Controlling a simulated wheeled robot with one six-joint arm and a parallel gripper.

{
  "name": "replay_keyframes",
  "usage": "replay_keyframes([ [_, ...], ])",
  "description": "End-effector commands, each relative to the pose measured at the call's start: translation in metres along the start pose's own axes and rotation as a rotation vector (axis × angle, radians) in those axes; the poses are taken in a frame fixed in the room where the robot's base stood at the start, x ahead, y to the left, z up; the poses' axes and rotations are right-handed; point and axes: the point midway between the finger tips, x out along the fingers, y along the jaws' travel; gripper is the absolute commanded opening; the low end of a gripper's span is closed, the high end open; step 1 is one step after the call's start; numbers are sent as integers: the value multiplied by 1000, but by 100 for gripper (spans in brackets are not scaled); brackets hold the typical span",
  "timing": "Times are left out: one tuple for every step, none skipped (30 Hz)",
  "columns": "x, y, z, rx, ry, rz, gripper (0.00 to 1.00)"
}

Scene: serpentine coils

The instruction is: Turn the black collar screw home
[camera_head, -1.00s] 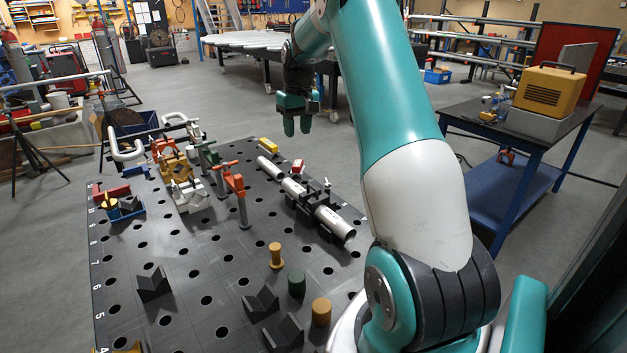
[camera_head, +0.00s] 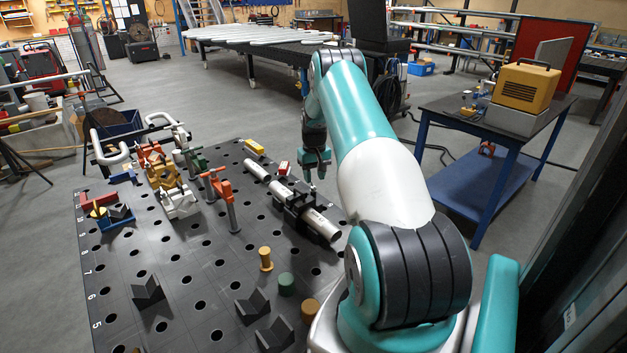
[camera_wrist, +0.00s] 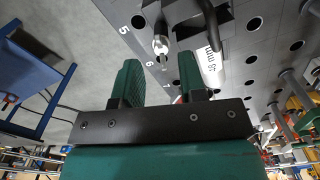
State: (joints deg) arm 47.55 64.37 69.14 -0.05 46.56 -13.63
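The black collar (camera_head: 298,205) is clamped around a silver pipe (camera_head: 318,220) on the perforated table. In the wrist view the dark collar (camera_wrist: 178,12) is at the top, beside the pipe (camera_wrist: 208,68) marked in mm. A metal screw (camera_wrist: 161,46) with a thin bar at its end points toward my gripper. My gripper (camera_wrist: 160,82) is open, its two green fingers apart, with the screw end showing between and just beyond them. In the head view my gripper (camera_head: 315,172) is just above the collar; whether a finger touches the screw cannot be told.
Orange clamps (camera_head: 218,185) and a white-and-yellow clamp group (camera_head: 175,190) stand left of the pipe. Black V-blocks (camera_head: 148,290) and several pegs (camera_head: 266,258) are at the front. A blue cart (camera_head: 490,135) is at right.

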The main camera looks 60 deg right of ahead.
Motion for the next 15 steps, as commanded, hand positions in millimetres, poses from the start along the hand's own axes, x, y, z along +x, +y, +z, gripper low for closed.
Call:
replay_keyframes([
  [7,0,1,0,-3,-1,38],
  [12,0,1,0,-2,-1,38],
  [18,0,0,0,-1,0,38],
  [22,0,0,0,-1,0,38],
  [25,0,0,0,-1,0,38],
  [29,0,0,0,0,0,38],
  [31,0,0,0,0,0,38],
  [33,0,0,0,0,0,38],
  [35,0,0,-1,0,0,38],
  [36,0,0,-1,1,0,38],
  [37,0,0,-1,1,0,38],
  [38,0,0,-1,2,0,38],
  [38,0,0,-1,2,0,38],
  [38,0,0,-1,2,0,38],
  [38,0,0,-1,2,0,38],
])
